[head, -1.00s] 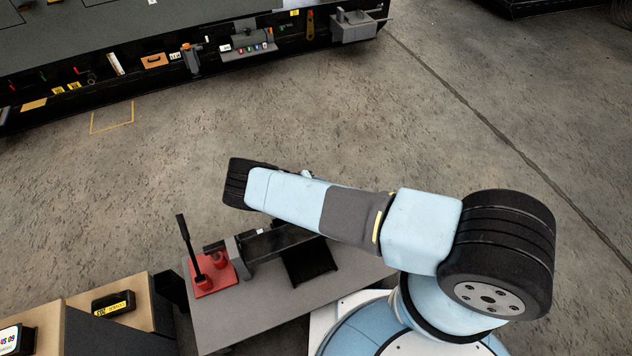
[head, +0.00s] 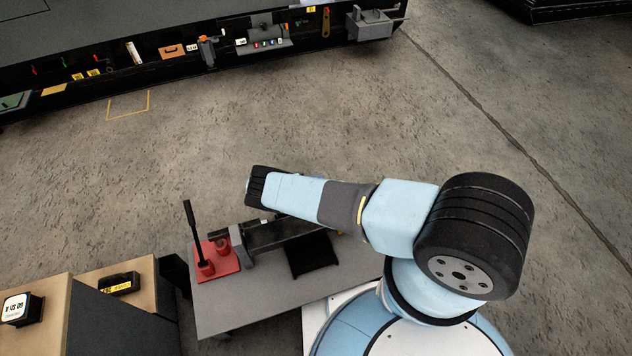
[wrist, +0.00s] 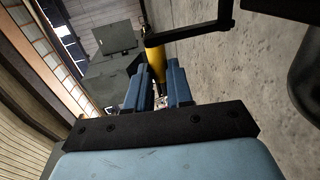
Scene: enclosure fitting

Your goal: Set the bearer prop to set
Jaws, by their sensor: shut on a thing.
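My gripper (wrist: 160,78) shows in the wrist view, its two blue fingers shut on a yellow cylinder (wrist: 154,52). A black bar (wrist: 205,28) runs right from near the cylinder's upper end. I cannot tell whether this yellow piece is the bearer prop or part of it. In the head view my arm hides the gripper and the cylinder. No part there is plainly marked as the bearer prop or its set position.
A grey bench (head: 245,308) carries a red base (head: 222,264) with an upright black lever (head: 191,228), a dark beam (head: 268,234) and a dark plate (head: 312,254). Wooden-topped cabinets (head: 40,295) stand at the lower left. A long dark workbench (head: 150,32) lies behind open concrete floor.

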